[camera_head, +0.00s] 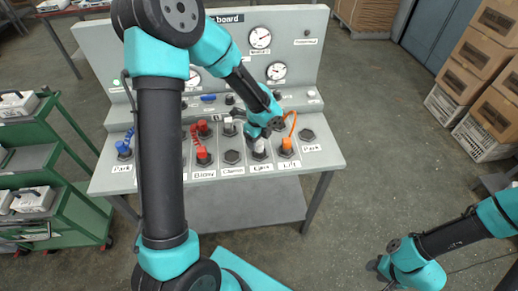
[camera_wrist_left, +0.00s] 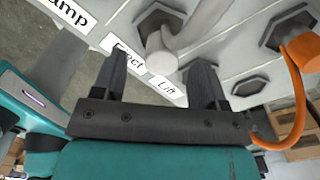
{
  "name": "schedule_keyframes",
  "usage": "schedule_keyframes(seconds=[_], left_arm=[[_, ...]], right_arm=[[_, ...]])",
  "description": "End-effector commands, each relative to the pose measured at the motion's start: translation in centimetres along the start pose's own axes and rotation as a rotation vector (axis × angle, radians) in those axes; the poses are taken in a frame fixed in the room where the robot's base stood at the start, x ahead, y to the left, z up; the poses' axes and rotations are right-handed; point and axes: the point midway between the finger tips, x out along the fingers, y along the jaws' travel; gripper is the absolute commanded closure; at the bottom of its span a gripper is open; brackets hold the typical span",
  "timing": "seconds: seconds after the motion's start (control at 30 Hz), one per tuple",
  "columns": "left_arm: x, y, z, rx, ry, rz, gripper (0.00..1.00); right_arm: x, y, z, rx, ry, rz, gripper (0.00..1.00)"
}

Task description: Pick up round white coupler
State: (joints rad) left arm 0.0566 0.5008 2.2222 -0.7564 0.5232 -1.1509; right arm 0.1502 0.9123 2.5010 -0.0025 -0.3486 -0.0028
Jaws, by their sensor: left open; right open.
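A round white coupler (camera_wrist_left: 160,52) sits in a dark hexagonal socket near the Eject label. It also shows in the head view (camera_head: 259,146), just below my left gripper (camera_head: 262,136). In the left wrist view, my left gripper (camera_wrist_left: 159,62) is open. Its two fingers are spread to either side of the coupler, and I cannot tell whether they touch it. My right gripper (camera_head: 379,268) is open and empty over the floor at the lower right, away from the panel.
An orange coupler (camera_wrist_left: 303,52) with a cable stands to the right of the white one. Red couplers (camera_head: 203,156) and a blue coupler (camera_head: 124,148) sit further left on the grey console (camera_head: 325,152). A green cart (camera_head: 80,215) stands at the left; boxes are at the right.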

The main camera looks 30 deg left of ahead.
Motion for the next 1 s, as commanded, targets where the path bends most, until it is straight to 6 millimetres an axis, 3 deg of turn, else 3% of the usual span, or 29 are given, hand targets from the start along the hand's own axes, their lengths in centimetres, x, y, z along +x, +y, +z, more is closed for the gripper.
schedule_keyframes(seconds=[0.2,0.4,0.9,1.0], left_arm=[[2.9,-0.1,-0.2,0.001,0.002,0.004,0.33],[4.7,-0.1,-0.1,0.000,0.001,0.002,0.33],[4.8,-0.2,-0.1,0.000,0.001,0.000,0.33],[4.8,-0.2,-0.1,0.000,0.001,0.000,0.42]], right_arm=[[0.0,0.0,0.0,0.000,0.000,0.000,0.57],[0.0,0.0,0.0,0.000,0.000,0.000,0.57],[0.0,0.0,0.0,0.000,0.000,0.000,0.57],[0.0,0.0,0.0,0.000,0.000,0.000,0.57]])
